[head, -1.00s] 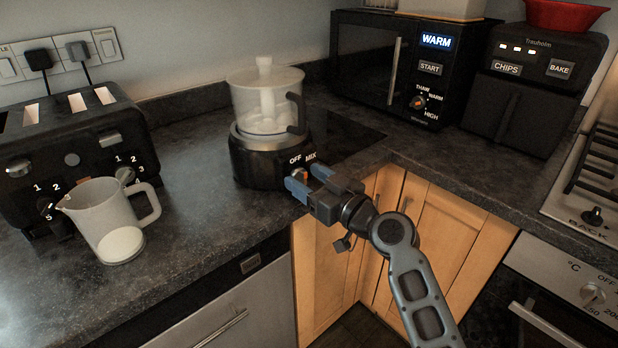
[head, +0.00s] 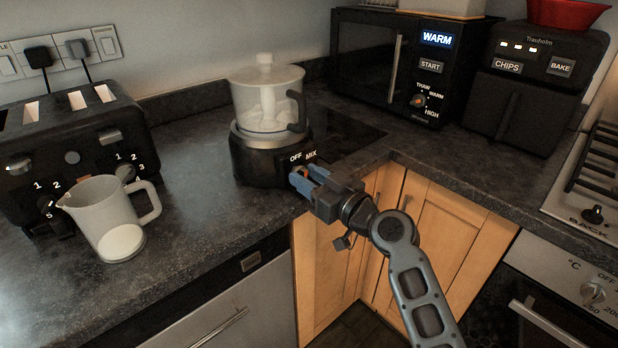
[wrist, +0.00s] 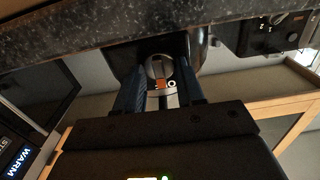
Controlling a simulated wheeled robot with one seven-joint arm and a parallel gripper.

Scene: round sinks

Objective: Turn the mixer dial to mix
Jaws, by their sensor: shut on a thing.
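The mixer (head: 262,155) stands on the dark counter, with a black base and a clear lidded bowl. OFF and MIX labels (head: 303,157) show on its front, above the dial. The dial is mostly hidden by my gripper in the head view. In the wrist view the dial (wrist: 158,67) is a grey round knob with an orange mark, between my blue fingers. My gripper (head: 303,180) is at the mixer's front and shut on the dial; it also shows in the wrist view (wrist: 160,88). I cannot tell which label the mark faces.
A white jug (head: 108,222) and a black toaster (head: 70,140) stand on the left. A black microwave (head: 405,65) and an air fryer (head: 530,90) stand at the back right. The counter edge and wooden cupboards (head: 430,230) lie close below my gripper.

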